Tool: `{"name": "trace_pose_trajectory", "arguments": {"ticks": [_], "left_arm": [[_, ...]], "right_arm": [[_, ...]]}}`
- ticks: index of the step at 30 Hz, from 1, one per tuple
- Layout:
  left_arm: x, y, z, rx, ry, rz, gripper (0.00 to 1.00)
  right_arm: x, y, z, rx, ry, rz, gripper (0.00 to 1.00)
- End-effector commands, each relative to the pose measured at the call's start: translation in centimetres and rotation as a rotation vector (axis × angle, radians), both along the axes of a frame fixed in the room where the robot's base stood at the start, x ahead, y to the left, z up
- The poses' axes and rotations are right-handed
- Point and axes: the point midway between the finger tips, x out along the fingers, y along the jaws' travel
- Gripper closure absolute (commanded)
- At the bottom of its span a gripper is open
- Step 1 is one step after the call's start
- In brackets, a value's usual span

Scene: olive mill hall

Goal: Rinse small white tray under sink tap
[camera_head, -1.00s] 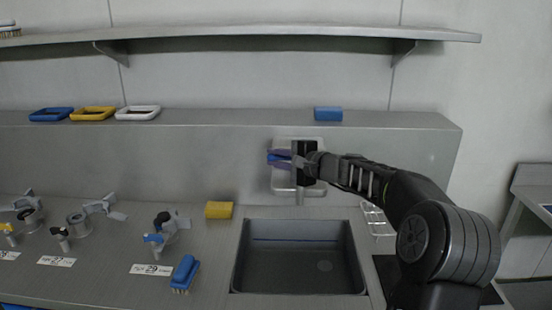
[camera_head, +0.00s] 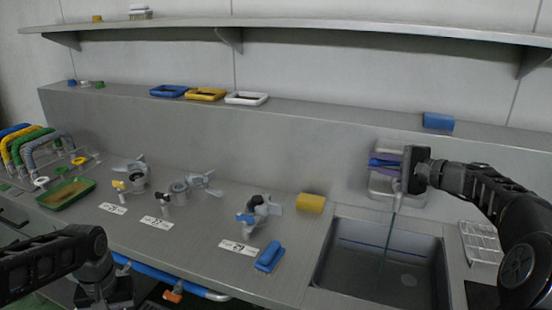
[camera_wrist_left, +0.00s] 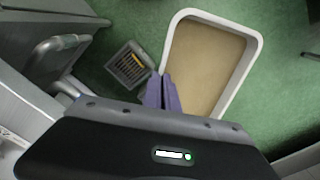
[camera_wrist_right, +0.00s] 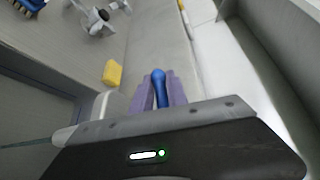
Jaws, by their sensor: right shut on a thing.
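My right gripper (camera_head: 385,162), with purple fingers, is shut on a blue lever-like part (camera_wrist_right: 158,88) in front of a pale rounded panel (camera_head: 383,196) on the wall behind the sink (camera_head: 375,285). A thin pale line (camera_head: 390,235), looking like a water stream, runs from below this gripper into the basin. A small white tray (camera_head: 246,98) with a dark middle lies on the back ledge, away from both grippers. The tap body is mostly hidden by my right gripper. In the left wrist view my left gripper (camera_wrist_left: 162,78) is shut and empty.
Blue (camera_head: 168,91) and yellow (camera_head: 205,94) trays lie beside the white one. A yellow sponge (camera_head: 311,202), blue brush (camera_head: 269,256) and valve fittings (camera_head: 258,212) stand left of the sink. A wire rack (camera_head: 482,245) is right of it. A white-rimmed bin (camera_wrist_left: 255,48) stands on the green floor.

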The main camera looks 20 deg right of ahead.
Motion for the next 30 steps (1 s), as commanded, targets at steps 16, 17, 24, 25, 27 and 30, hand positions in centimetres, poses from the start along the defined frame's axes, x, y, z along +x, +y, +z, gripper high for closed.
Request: {"name": "trace_pose_trajectory", "arguments": {"ticks": [16,17,24,25,27,30], "left_arm": [[0.03,0.0,0.12,0.0,-0.001,0.0,1.0],[0.03,0.0,0.13,0.0,-0.001,0.0,1.0],[0.03,0.0,0.13,0.0,-0.001,0.0,1.0],[0.03,0.0,0.12,0.0,-0.001,0.0,1.0],[0.02,0.0,0.05,0.0,-0.001,0.0,1.0],[0.03,0.0,-0.16,0.0,-0.001,0.0,1.0]], "right_arm": [[-0.29,0.09,-0.2,0.0,0.005,0.038,0.66],[-0.28,0.08,-0.18,0.0,0.005,0.038,0.64],[-0.28,0.08,-0.07,0.0,0.002,0.037,0.63],[-0.3,0.07,-0.06,0.0,0.002,0.037,0.63],[-0.47,-0.04,-0.04,-0.001,0.003,0.036,0.63],[-1.09,-0.43,0.05,-0.001,0.002,0.034,0.63]]}}
